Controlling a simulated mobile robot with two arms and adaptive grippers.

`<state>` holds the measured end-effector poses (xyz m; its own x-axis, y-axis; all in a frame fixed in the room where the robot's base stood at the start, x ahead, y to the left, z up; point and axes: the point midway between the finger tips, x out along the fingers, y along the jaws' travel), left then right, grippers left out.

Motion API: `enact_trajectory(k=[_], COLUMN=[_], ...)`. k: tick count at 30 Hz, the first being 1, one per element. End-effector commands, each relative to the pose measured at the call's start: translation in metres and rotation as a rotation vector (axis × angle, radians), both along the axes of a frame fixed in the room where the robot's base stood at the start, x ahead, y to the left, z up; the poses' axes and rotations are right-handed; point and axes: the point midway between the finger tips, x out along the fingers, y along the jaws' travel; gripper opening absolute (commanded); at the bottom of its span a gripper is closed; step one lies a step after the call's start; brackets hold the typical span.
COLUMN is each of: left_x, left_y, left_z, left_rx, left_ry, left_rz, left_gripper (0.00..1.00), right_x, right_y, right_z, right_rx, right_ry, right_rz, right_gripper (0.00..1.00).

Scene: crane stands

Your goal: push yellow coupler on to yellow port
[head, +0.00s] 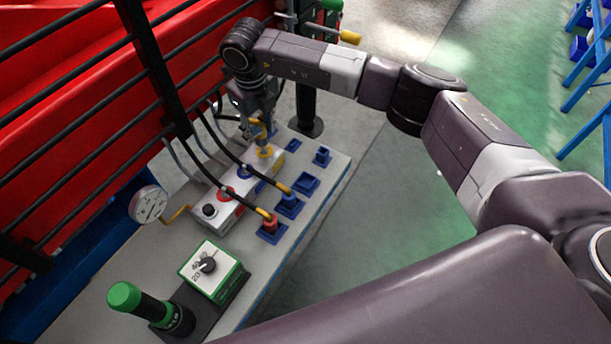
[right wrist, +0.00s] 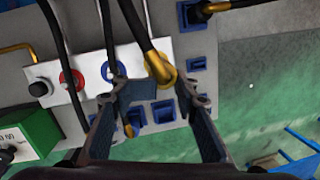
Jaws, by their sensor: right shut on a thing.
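The yellow coupler (head: 258,127) is at the end of a black hose, beneath my right gripper (head: 256,105). It also shows in the right wrist view (right wrist: 160,68), between the two fingers of my right gripper (right wrist: 161,92), which is shut on it. The yellow port (head: 265,151) is at the far end of the white block (head: 222,209), just below the coupler in the head view. I cannot tell whether coupler and port touch. My left gripper is not in view.
A red coupler (head: 270,222) and a blue coupler (head: 288,192) stand in blue holders beside the block, their black hoses arching across. Empty blue holders (head: 307,182) lie beyond. A pressure gauge (head: 148,204), green box (head: 209,268) and green-topped lever (head: 150,306) stand nearer. Black railings (head: 158,75) line the left.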

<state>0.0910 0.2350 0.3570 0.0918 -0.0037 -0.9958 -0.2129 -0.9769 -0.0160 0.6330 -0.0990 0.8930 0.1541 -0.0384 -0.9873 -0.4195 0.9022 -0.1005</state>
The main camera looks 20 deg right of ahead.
Motion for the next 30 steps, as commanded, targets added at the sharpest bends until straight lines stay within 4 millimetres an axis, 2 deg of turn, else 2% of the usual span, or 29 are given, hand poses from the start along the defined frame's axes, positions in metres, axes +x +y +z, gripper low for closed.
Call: enact_trajectory(k=[11, 20, 30], left_x=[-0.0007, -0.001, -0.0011], left_y=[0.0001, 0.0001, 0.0], left_z=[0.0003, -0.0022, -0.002], left_rx=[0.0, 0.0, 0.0], left_ry=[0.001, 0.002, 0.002], left_rz=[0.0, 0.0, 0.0], left_gripper=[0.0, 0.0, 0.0], right_x=[0.0003, -0.0005, -0.0008], right_y=[0.0005, 0.0015, 0.0013], right_z=[0.001, 0.0011, 0.0011], right_rx=[0.001, -0.012, -0.013], right_ry=[-0.001, -0.004, -0.003], right_rz=[-0.001, -0.191, -0.201], right_gripper=[0.0, 0.0, 0.0])
